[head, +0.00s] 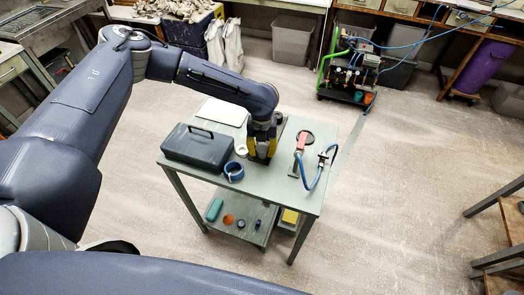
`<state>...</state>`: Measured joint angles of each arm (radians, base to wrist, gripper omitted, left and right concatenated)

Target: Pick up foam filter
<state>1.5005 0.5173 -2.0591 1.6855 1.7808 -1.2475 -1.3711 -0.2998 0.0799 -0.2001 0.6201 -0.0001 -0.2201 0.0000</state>
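My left gripper (261,158) reaches down to the top of the grey table, right of the dark case. Yellow patches show around its fingers; I cannot tell whether they belong to the gripper or to something between the fingers. I cannot make out the foam filter for certain, and the gripper hides the spot beneath it. My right gripper is not in view.
On the grey table (279,190) are a dark case (197,147), a white sheet (222,111), a blue roll (234,172), a white ring (241,150) and a red-handled tool (301,142) with a blue hose (317,178). The lower shelf holds small items.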

